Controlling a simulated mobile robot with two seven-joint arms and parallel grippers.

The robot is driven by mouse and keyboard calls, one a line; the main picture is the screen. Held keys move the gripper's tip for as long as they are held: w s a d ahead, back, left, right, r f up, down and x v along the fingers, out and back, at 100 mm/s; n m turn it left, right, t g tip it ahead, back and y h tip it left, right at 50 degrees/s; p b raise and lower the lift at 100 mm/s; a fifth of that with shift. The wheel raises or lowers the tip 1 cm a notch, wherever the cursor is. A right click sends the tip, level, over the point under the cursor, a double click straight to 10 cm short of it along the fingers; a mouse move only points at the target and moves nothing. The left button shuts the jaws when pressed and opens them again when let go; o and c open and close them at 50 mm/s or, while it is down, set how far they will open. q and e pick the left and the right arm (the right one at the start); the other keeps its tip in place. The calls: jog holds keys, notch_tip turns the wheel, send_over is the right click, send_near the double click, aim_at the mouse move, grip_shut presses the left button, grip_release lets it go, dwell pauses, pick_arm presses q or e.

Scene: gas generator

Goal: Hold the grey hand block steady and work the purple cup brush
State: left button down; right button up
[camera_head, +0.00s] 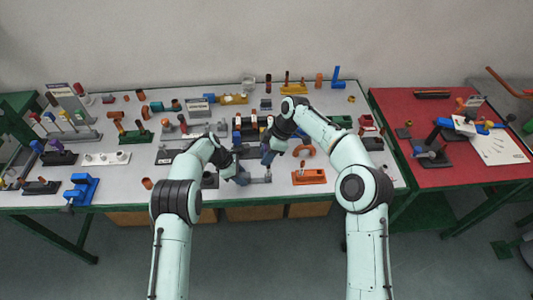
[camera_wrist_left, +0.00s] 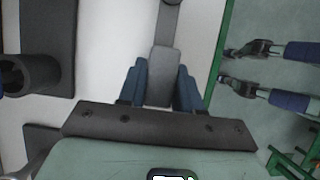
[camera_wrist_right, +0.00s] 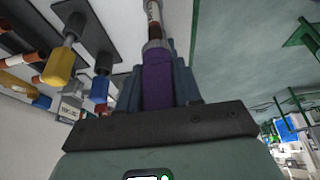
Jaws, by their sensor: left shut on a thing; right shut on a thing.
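The grey hand block (camera_wrist_left: 162,72) sits between the blue fingers of my left gripper (camera_head: 243,178), which is shut on it. A darker grey bar (camera_wrist_left: 168,25) runs on from the block toward the top of the left wrist view; a grey piece (camera_head: 262,180) shows beside this gripper in the head view. My right gripper (camera_head: 269,153) is shut on the purple cup brush (camera_wrist_right: 158,82). Above the purple part are a grey collar and a brown-and-white shaft (camera_wrist_right: 154,20). The purple brush is held up and right of my left gripper in the head view. Its far end is not clear.
The white bench top (camera_head: 120,185) is crowded with small fixtures. An orange block (camera_head: 309,177) lies right of my grippers, and a blue fixture (camera_head: 81,189) stands at the left front. A red table (camera_head: 440,180) adjoins on the right. The front strip of the bench is fairly clear.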

jog(key=shift+f, duration=0.15)
dwell(0.5)
jog(key=shift+f, duration=1.5)
jog(key=shift+f, duration=0.1)
jog(key=m+t, duration=0.1)
jog(key=m, duration=0.3)
jog(key=shift+w+t, duration=0.15)
jog(key=shift+t, duration=0.25)
jog(key=n+g, duration=0.1)
jog(key=n, duration=0.3)
jog(key=shift+g, duration=0.4)
